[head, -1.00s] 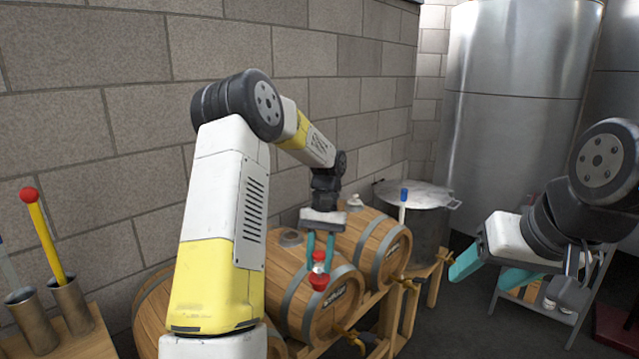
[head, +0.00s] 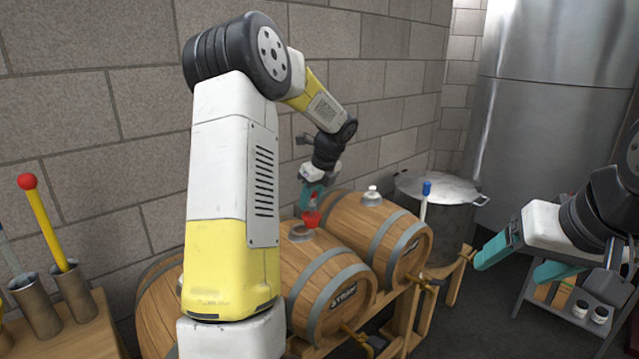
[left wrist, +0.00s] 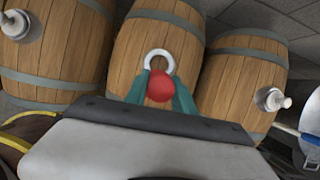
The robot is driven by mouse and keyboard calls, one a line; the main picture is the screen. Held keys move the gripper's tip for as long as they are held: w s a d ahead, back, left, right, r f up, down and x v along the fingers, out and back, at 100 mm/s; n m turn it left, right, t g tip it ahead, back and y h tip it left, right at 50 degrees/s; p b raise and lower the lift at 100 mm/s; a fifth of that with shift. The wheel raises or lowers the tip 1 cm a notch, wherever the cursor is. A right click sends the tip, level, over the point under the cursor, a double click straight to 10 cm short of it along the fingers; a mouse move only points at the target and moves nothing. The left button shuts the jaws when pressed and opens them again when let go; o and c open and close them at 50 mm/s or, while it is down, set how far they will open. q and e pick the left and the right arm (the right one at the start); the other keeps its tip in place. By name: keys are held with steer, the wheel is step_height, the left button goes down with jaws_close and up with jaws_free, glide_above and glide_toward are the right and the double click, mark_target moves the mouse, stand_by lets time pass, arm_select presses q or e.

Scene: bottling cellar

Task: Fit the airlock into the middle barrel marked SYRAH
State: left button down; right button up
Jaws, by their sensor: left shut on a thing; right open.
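The middle barrel (head: 330,280) lies on its side on a wooden rack, its dark front label only partly legible. A grey collar (head: 300,236) is on its top; in the left wrist view it shows as a pale ring (left wrist: 159,54), partly covered by the airlock. My left gripper (head: 311,200) is shut on the red airlock (head: 312,218), which hangs just above and slightly right of the collar in the head view. The airlock's round red top (left wrist: 160,86) shows between the fingers; whether its lower end touches the collar is hidden. My right gripper (head: 512,258) is open and empty, far right.
The right barrel (head: 400,245) has a white-topped fitting (head: 373,195). Another barrel is mostly hidden behind my left arm. A lidded steel pot (head: 450,205) stands behind, near a large tank (head: 550,110). Metal cups (head: 35,310) with tools stand at left.

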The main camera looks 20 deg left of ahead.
arm_select(q)
steer(key=shift+w+a+r+m+t+h, duration=1.05)
steer(key=shift+a+r+m, duration=0.75)
steer(key=shift+m, duration=1.8)
step_height(320, 180, down, 7)
steer(key=shift+a, duration=0.15)
steer(key=shift+w+f, duration=0.1)
steer(key=shift+f, duration=0.85)
steer(key=c, duration=1)
jaws_free()
steer(key=shift+o, duration=0.2)
steer(key=o, duration=0.5)
